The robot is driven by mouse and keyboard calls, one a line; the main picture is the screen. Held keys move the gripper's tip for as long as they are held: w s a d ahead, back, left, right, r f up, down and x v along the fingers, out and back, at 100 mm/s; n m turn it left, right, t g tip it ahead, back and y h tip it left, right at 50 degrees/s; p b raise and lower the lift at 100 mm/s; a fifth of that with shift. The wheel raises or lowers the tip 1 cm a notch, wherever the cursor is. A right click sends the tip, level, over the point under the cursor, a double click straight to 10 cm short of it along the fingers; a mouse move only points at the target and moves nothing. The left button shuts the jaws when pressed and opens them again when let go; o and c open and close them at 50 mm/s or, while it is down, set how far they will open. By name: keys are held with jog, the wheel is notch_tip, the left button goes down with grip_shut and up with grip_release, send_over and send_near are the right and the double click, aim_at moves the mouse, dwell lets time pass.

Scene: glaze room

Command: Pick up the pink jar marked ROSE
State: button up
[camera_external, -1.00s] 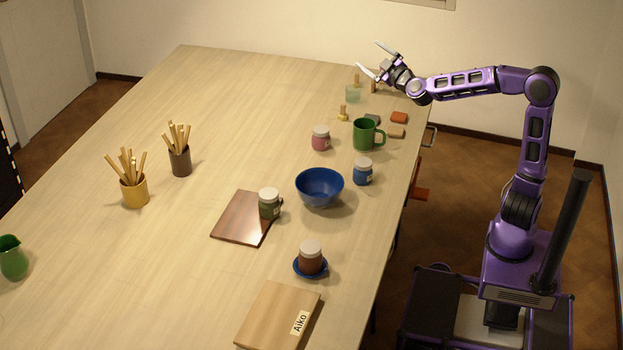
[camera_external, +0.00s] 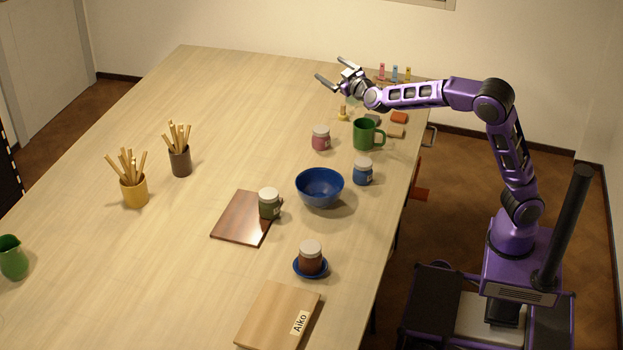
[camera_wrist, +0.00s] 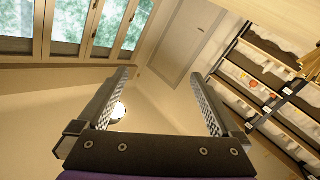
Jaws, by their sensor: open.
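The pink jar (camera_external: 321,138) with a pale lid stands upright on the table, left of the green mug, in the external view. Its marking is too small to read. My gripper (camera_external: 329,71) is open and empty, raised above the far part of the table, beyond the jar and apart from it. In the wrist view my two fingers (camera_wrist: 165,95) are spread wide with nothing between them. That view looks up at walls, windows and shelves, and the jar is not in it.
Near the jar are a green mug (camera_external: 366,134), a blue jar (camera_external: 362,172), a blue bowl (camera_external: 319,188) and a small yellow-based stamp-like object (camera_external: 343,113). A dark green jar (camera_external: 269,204) stands by a brown board (camera_external: 239,219). The table left of the pink jar is clear.

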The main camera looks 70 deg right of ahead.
aim_at(326, 134)
jog(key=w+d+f+m+g, duration=0.1)
jog(key=f, duration=0.4)
jog(key=w+d+f+m+y, duration=0.1)
jog(key=d+f, duration=0.1)
jog(key=f, duration=0.4)
jog(key=w+d+f+m+g+y, duration=0.1)
jog(key=w+f, duration=0.1)
jog(key=f, duration=0.4)
jog(key=shift+d+m+g+p, duration=0.3)
jog(key=shift+d+m, duration=0.1)
jog(key=shift+m+g+y, duration=0.3)
jog(key=shift+m, duration=0.2)
jog(key=f, duration=0.2)
jog(key=f+b, duration=0.1)
jog(key=f, duration=0.5)
jog(key=shift+w+d+b, duration=0.1)
jog(key=shift+d+b, duration=0.25)
jog(key=shift+b, duration=0.05)
notch_tip(326, 134, down, 2)
jog(key=shift+f+b, duration=0.2)
jog(key=shift+b, duration=0.2)
jog(key=x, duration=0.5)
jog(key=shift+r, duration=0.35)
grip_shut()
